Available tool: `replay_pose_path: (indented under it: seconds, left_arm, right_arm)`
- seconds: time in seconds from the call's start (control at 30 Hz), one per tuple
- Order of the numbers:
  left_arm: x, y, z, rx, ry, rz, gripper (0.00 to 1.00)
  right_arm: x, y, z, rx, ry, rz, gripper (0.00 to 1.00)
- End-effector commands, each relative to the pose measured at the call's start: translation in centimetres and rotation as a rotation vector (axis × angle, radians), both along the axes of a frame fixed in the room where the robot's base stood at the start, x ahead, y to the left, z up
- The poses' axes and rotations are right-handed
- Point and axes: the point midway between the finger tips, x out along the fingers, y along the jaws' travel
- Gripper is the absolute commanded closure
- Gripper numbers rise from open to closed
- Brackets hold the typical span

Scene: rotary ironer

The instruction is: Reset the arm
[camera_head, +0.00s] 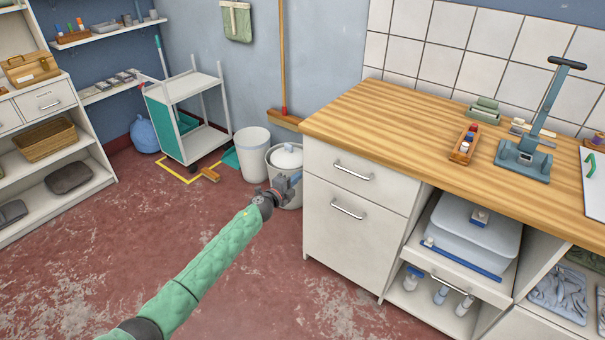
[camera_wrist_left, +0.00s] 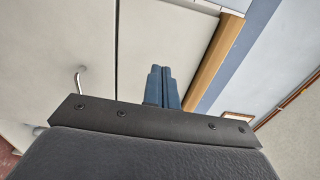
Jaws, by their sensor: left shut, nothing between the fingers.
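My left arm, in a green sleeve, reaches in from the bottom left of the head view. My left gripper (camera_head: 290,182) is beside the left end of the white cabinet (camera_head: 355,230), in front of the white bins. In the left wrist view its two blue fingers (camera_wrist_left: 162,88) are together with nothing between them. The cabinet front and a drawer handle show behind them there. My right gripper is in neither view.
The wooden counter (camera_head: 400,115) carries a blue press-like device (camera_head: 524,160) and a small bottle tray (camera_head: 464,146). White bins (camera_head: 252,153) and a cart (camera_head: 186,115) stand behind the gripper. Open red floor (camera_head: 90,265) lies left of my arm.

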Motion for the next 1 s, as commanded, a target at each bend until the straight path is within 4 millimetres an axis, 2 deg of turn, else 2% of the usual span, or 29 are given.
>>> replay_pose_path:
  seconds: [0.2, 0.4, 0.57, 0.73, 0.87, 1.0]
  left_arm:
    - [-1.9, 1.4, -0.1, 0.0, 0.001, 0.0, 1.0]
    - [-2.5, 1.7, -0.1, -0.001, 0.002, -0.001, 1.0]
    - [-2.2, 2.2, -0.1, -0.004, 0.007, 0.032, 1.0]
    - [-0.5, 5.3, -0.4, -0.037, 0.041, 0.219, 1.0]
    - [0.1, 7.5, 1.5, -0.127, 0.087, 0.402, 1.0]
    - [-0.2, 9.7, 5.3, -0.255, 0.146, 0.582, 1.0]
  right_arm:
    - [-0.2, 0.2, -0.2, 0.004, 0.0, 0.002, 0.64]
    - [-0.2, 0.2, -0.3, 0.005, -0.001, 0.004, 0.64]
    - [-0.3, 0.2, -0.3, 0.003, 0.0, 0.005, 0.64]
    - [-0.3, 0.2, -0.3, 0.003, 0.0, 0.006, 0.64]
    - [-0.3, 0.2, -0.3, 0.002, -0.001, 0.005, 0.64]
    - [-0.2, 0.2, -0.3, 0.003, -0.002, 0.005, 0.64]
